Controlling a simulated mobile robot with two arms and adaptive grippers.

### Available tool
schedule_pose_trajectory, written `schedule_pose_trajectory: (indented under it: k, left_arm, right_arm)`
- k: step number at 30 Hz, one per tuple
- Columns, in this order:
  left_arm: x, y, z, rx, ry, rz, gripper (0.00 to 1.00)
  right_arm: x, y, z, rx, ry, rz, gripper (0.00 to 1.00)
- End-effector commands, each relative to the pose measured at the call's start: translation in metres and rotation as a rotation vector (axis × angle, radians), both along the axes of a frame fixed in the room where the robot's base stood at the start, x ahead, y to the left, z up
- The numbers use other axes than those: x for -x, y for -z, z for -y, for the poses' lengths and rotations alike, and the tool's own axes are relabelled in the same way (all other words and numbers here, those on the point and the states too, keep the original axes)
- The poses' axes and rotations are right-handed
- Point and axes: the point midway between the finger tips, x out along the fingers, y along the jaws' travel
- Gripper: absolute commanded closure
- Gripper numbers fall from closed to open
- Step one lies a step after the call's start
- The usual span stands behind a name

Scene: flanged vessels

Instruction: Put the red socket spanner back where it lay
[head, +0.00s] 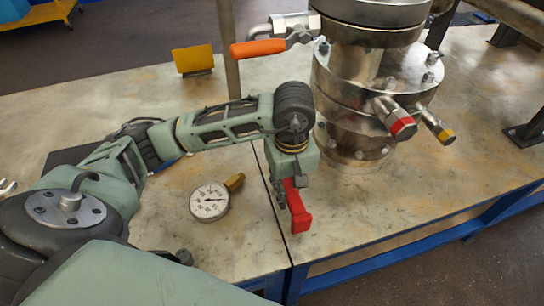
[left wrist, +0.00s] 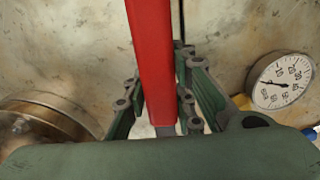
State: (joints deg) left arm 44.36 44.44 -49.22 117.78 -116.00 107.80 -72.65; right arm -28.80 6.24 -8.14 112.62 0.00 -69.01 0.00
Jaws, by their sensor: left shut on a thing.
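The red socket spanner (head: 298,208) is in my left gripper (head: 291,184), over the table in front of the vessel. In the left wrist view the spanner's long red bar (left wrist: 150,60) runs between the fingers of my left gripper (left wrist: 160,88), which are shut on it. A short grey piece shows at its lower end there. The spanner's other end is hidden by the gripper in the head view. I cannot tell whether the spanner touches the table. My right gripper is not in view.
A steel flanged vessel (head: 355,105) with an orange-handled valve (head: 263,47) stands behind the gripper. A pressure gauge (head: 210,202) lies to its left. A yellow plate (head: 193,59) stands farther back. The table (head: 370,215) is bare right of the spanner, up to its blue-framed front edge.

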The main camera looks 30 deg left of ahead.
Motion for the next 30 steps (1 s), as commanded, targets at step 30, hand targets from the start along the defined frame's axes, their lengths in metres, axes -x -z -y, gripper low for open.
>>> schedule_pose_trajectory:
  k: [30]
  left_arm:
    - [-0.087,0.034,-0.102,0.002,0.004,0.001,1.00]
  right_arm:
    - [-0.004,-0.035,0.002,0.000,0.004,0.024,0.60]
